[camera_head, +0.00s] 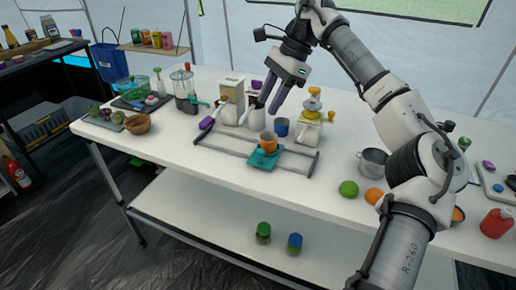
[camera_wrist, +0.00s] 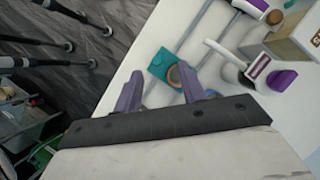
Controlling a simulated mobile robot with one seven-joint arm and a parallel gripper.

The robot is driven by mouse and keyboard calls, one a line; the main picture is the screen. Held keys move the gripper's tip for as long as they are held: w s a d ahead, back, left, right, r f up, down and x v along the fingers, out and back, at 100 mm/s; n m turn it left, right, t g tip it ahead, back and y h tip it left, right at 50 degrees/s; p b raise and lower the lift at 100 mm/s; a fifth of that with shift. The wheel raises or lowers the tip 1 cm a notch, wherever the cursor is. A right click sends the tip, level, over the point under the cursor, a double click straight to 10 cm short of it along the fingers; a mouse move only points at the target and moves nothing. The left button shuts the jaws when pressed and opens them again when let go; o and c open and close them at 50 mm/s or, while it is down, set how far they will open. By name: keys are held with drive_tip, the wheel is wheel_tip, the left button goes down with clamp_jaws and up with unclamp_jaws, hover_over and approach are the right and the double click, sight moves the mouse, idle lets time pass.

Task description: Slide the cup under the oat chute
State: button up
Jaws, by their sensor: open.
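An orange cup (camera_head: 268,141) stands upright on a teal sliding plate (camera_head: 262,160), which sits on a grey rail frame near the table's front. Chute dispensers stand behind the rail: a white one with a tan top (camera_head: 231,90), one partly hidden by my gripper, and one with a yellow top (camera_head: 311,117). I cannot tell which holds oats.
A blue cup (camera_head: 281,127) stands just behind the orange cup. A blender (camera_head: 185,90) and wooden bowl (camera_head: 137,124) are at left. A metal pot (camera_head: 372,162), a lime (camera_head: 348,188) and an orange (camera_head: 374,196) lie at right. The front left tabletop is clear.

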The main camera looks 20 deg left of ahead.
sight(261, 150)
drive_tip(key=shift+h, duration=0.4)
drive_tip(key=x, duration=0.4)
drive_tip(key=d+x, duration=0.1)
drive_tip(key=x, duration=0.3)
drive_tip(key=w+d+f+b+x, duration=0.1)
drive_tip(key=x, duration=0.3)
drive_tip(key=shift+d+f, duration=0.2)
drive_tip(key=shift+c, duration=0.3)
clamp_jaws()
